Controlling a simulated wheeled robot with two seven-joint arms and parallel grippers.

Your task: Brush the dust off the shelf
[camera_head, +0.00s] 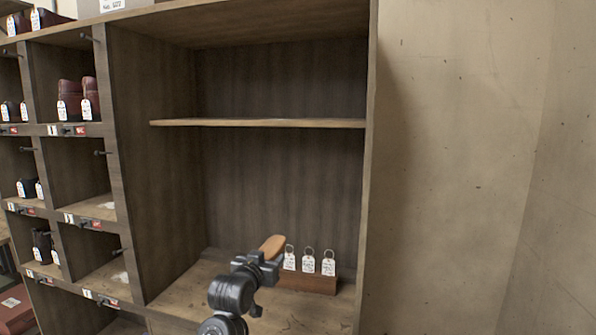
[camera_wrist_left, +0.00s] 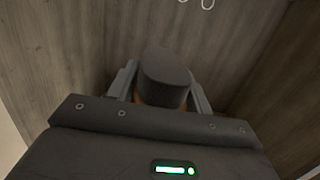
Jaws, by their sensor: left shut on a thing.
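My left gripper (camera_head: 262,262) is in the lower part of the wide compartment, in front of its back panel. It is shut on a wooden-looking brush (camera_head: 273,243), whose tan rounded end sticks up above the jaws. In the left wrist view a dark rounded block, part of the held thing (camera_wrist_left: 165,75), sits between the fingers with a little orange-brown below it. The bristles cannot be made out. The shelf unit has a thin upper board (camera_head: 258,123) and a lower board (camera_head: 185,293) with small dark marks. My right gripper is out of view.
A brown block with several white ring tags (camera_head: 308,284) stands on the lower board, just right of my left gripper. Small cubbies with boots (camera_head: 70,98) and pegs are at left. Pale patches (camera_head: 105,205) lie in some cubbies. A bare wall (camera_head: 455,150) is at right.

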